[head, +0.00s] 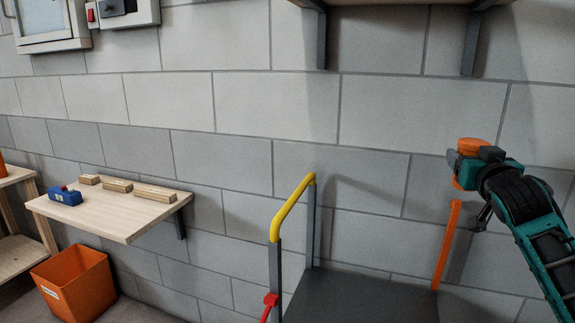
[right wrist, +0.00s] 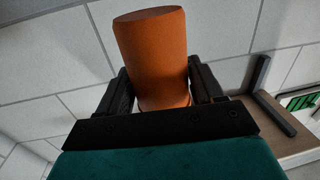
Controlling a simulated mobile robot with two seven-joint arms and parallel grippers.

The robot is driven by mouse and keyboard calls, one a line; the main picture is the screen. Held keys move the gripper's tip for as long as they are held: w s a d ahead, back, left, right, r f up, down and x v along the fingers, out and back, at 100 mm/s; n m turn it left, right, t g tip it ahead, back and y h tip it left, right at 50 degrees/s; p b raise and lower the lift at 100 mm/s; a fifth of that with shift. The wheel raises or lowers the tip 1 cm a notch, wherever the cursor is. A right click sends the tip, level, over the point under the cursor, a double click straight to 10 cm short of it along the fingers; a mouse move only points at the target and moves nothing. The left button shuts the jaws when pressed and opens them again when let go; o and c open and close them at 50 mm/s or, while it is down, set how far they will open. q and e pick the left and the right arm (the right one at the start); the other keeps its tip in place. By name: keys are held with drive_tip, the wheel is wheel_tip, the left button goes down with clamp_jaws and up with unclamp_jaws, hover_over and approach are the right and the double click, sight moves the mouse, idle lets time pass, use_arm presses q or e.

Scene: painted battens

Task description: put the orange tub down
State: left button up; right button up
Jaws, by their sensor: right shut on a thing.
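The orange tub (head: 474,143) is at the right of the head view, in the air in front of the block wall. My right gripper (head: 468,162) is shut on it, and the dark fingers and teal arm hide part of it. In the right wrist view the tub (right wrist: 155,55) stands out between the two dark fingers of the gripper (right wrist: 162,92), one on each side. The tub touches no surface that I can see. My left gripper is not in view.
A dark platform (head: 360,298) with a yellow-topped rail (head: 291,208) and an orange upright bar (head: 446,246) lies below. A wooden wall shelf (head: 110,218) at left holds wooden battens (head: 155,194) and a blue object (head: 66,196). An orange bin (head: 76,285) stands beneath.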

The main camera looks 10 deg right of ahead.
drive_tip(key=s+a+f+n+y, duration=0.9)
drive_tip(key=s+a+f+y, duration=0.6)
drive_tip(key=a+f, duration=0.55)
drive_tip(key=a+m+t+h, duration=0.1)
drive_tip(key=a+m+h, duration=0.3)
drive_tip(key=a+h, duration=0.2)
drive_tip(key=shift+s+a+r+m+h, duration=0.15)
drive_tip(key=shift+s+r+m+h, duration=0.25)
drive_tip(key=shift+h, duration=0.9)
drive_tip(key=shift+a, duration=0.1)
